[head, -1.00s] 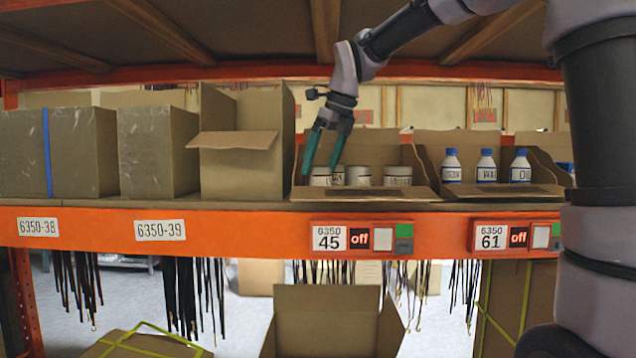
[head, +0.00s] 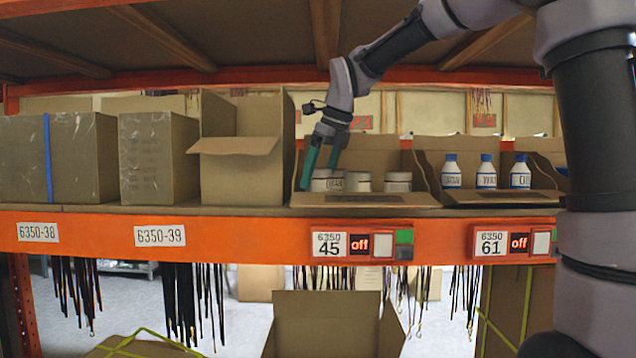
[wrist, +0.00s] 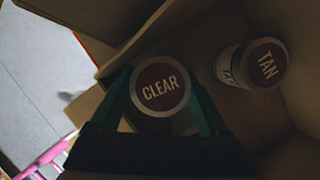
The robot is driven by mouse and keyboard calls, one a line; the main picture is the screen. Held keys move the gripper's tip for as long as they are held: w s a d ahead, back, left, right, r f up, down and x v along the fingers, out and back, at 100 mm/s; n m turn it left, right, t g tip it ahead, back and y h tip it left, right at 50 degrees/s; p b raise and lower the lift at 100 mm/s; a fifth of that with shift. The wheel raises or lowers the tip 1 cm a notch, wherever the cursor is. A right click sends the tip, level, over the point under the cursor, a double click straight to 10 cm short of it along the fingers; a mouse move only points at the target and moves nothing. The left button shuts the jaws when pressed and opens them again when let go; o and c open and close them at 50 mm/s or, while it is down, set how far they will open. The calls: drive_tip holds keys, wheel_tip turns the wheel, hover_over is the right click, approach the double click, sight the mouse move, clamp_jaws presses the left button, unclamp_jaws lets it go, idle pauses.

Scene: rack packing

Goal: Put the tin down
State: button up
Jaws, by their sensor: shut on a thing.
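My gripper (head: 318,178) reaches down into the open cardboard box (head: 365,199) above the 6350-45 label. It is shut on a tin (wrist: 160,88) with a dark red lid marked CLEAR, one finger on each side. The held tin is at the left end of the box; a finger partly covers it in the head view. A second tin marked TAN (wrist: 252,63) stands apart from it in the wrist view. In the head view, further white tins stand to the right, one in the middle (head: 358,183) and one at the right (head: 398,182). The held tin's underside is hidden.
The box's walls and front flap lie close around my gripper. A taller open box (head: 240,175) stands directly left. To the right, another box holds bottles with blue caps (head: 486,172). The upper shelf beam (head: 240,77) runs overhead.

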wheel_tip(320, 180, up, 9)
drive_tip(key=shift+r, duration=0.15)
idle(0.4)
